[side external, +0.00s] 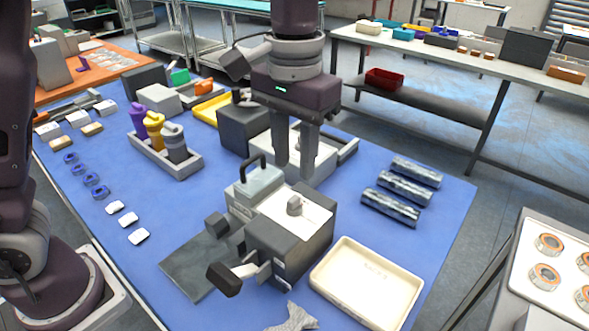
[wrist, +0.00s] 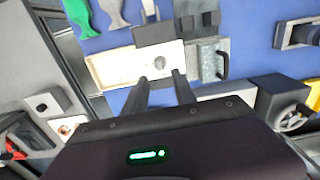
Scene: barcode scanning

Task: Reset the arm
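My gripper (side external: 295,168) points down above the blue table (side external: 95,235) in the side view. Its two fingers are apart with nothing between them, so it is open and empty. In the wrist view the gripper (wrist: 160,76) also shows a clear gap between its fingers. A grey and white box-shaped device (side external: 315,212) with a small knob on top stands in front of the gripper. In the wrist view this device (wrist: 118,70) lies just beyond the fingertips. I cannot tell the exact height of the fingertips above the table.
A tray (side external: 182,171) holds purple, yellow and grey handheld items. A cream tray (side external: 367,285) lies at the front right, with several silvery packs (side external: 390,208) behind it. Small white pieces (side external: 127,221) lie at left. A dark block (side external: 243,130) stands behind-left of the gripper.

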